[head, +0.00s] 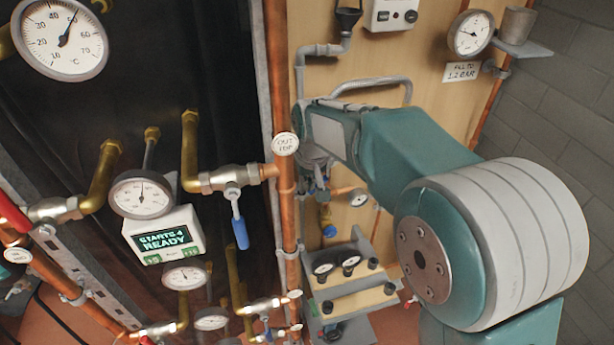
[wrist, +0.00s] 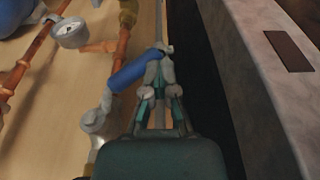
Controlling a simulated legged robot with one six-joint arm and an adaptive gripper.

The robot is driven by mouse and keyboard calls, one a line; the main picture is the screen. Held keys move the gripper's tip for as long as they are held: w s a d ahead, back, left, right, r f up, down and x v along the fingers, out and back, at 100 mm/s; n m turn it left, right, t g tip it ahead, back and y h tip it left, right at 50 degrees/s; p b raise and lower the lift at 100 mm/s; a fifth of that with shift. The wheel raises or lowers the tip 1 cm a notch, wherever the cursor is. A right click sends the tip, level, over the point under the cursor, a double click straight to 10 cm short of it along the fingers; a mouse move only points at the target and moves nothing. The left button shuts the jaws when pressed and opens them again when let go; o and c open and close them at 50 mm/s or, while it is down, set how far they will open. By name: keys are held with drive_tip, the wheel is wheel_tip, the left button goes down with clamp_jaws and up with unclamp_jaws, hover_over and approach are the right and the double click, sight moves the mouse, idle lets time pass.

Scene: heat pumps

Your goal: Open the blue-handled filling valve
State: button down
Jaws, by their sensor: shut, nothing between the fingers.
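In the wrist view, a blue valve handle (wrist: 134,70) slants up to the right from a silver valve body (wrist: 98,118) on a copper pipe. My gripper (wrist: 162,58) is shut and empty, with its fingertips at the handle's upper right end; I cannot tell whether they touch. Another valve with a blue handle (head: 239,231) hangs at the centre left, under a silver body.
A small gauge (wrist: 70,32) and copper pipe stand left of the blue handle. A vertical copper pipe (head: 281,90) runs left of my arm. A grey ledge (wrist: 270,70) is at the right of the wrist view.

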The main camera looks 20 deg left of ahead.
drive_tip(key=shift+w+d+f, duration=0.25)
drive_tip(key=shift+d+f, duration=0.1)
drive_tip(key=shift+f, duration=0.35)
drive_tip(key=shift+w+d+f, duration=0.2)
drive_tip(key=shift+d+f, duration=0.1)
drive_tip(key=shift+f, duration=0.35)
drive_tip(key=shift+w+d+f+t+h, duration=0.2)
drive_tip(key=shift+d+f+t+h, duration=0.1)
drive_tip(key=shift+t+h, duration=0.15)
drive_tip(key=v, duration=0.3)
drive_tip(key=w+v, duration=0.1)
drive_tip(key=v, duration=0.2)
drive_tip(key=w+v, duration=0.1)
drive_tip(key=v, duration=0.2)
drive_tip(key=shift+w+a+r, duration=0.1)
drive_tip(key=shift+a+r, duration=0.05)
drive_tip(key=shift+r, duration=0.45)
